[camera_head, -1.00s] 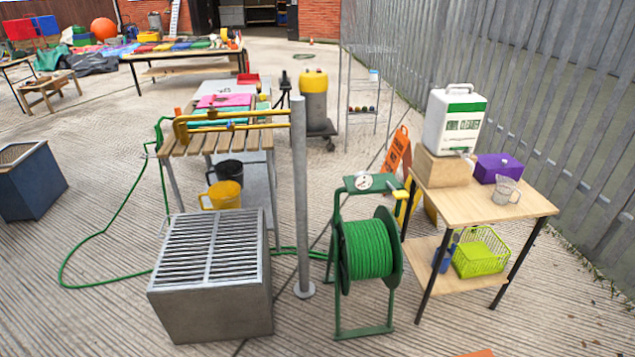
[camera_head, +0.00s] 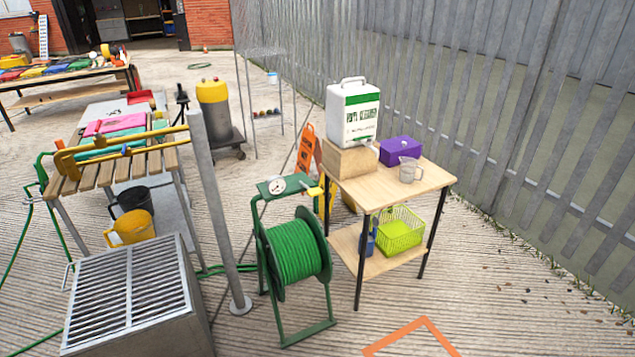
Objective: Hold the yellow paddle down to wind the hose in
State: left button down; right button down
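The green hose reel (camera_head: 297,252) stands on the paving in a green frame, just left of the small wooden table. A plate with a round dial (camera_head: 277,186) tops the frame. A small yellow paddle (camera_head: 315,191) sticks out at the right end of that plate. Green hose (camera_head: 22,243) lies on the ground at the far left and also shows behind the metal post near the reel. Neither of my grippers is in view.
A grey metal post (camera_head: 216,210) and a grated metal box (camera_head: 130,300) stand left of the reel. The wooden table (camera_head: 437,178) carries a white canister (camera_head: 352,112), a purple box (camera_head: 401,151) and a clear jug (camera_head: 409,170). An orange outline (camera_head: 412,325) marks open ground in front.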

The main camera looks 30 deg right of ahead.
aim_at(316, 192)
jog(key=i, duration=0.9)
